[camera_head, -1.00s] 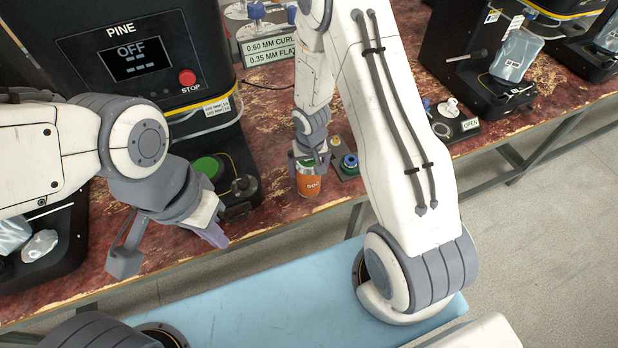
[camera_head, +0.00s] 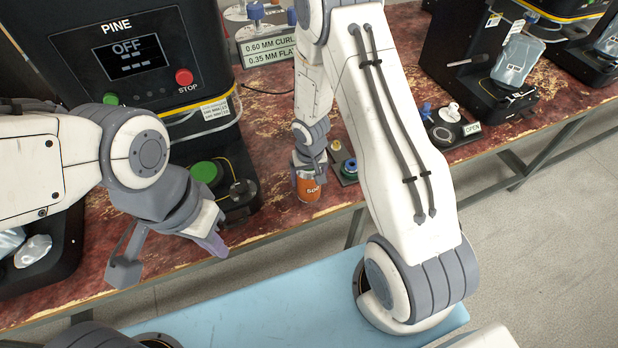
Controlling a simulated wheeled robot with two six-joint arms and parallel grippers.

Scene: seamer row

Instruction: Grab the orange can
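The orange can (camera_head: 308,190) stands upright on the worn red bench top near its front edge. My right gripper (camera_head: 309,172) is over the can, its fingers at the can's upper part. The fingers and wrist hide the can's top, and I cannot tell whether they are pressed on it.
A small holder with a blue-green cap (camera_head: 349,167) is close right of the can. Another black machine (camera_head: 480,70) stands further right. A light blue surface (camera_head: 270,305) lies in front.

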